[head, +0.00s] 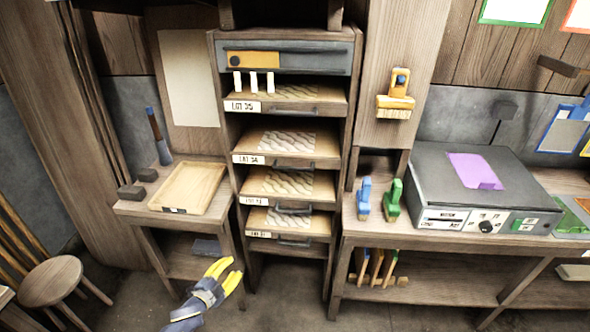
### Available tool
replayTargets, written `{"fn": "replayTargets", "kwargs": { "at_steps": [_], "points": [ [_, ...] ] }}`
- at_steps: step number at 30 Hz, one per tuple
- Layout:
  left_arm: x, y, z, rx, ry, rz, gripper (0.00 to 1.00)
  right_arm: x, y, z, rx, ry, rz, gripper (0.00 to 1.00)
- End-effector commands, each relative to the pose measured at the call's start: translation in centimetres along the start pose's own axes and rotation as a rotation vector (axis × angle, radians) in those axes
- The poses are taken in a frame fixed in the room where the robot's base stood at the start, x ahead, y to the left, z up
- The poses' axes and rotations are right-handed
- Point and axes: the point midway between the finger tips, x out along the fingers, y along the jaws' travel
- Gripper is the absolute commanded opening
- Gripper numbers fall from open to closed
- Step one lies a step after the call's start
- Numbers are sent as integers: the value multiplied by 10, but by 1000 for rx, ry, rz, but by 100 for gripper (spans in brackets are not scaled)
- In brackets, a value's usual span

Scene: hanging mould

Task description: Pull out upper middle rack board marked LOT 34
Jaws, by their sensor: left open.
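The wooden rack (352,75) stands in the middle of the head view with several boards stacked in it. The board marked LOT 34 (263,152) is the second from the top. It carries a pale textured sheet (287,140), a white label at its front left and a dark handle (295,162) at its front right. My left gripper (229,273), with yellow fingertips, is open and empty. It appears low in the picture, below and left of the board, apart from it. My right gripper is not in view.
The LOT 35 board (318,98) lies above, with small white pegs at its left. More boards with handles lie below. A side table with a wooden tray (190,186) stands left; a bench with a grey machine (430,150) and brushes stands right. Floor before the rack looks clear.

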Motion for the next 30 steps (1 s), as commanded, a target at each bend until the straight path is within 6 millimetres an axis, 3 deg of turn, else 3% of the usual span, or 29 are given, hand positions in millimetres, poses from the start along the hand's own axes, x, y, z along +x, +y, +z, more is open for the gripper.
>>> {"fn": "replayTargets", "kwargs": {
  "at_steps": [1,6,9,12,15,20,30],
  "points": [
    [15,-43,-26,83,79,-40,36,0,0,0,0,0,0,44],
    [34,-146,-112,348,310,-137,36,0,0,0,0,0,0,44],
    [34,-188,-155,483,417,-179,36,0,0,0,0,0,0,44],
    [30,-214,-187,588,495,-206,36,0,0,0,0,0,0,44],
    [26,-230,-207,654,542,-223,36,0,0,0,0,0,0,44],
    [28,-238,-221,695,571,-233,36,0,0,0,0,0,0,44],
    [69,-239,-250,692,571,-234,36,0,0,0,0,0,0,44]
  ]
}}
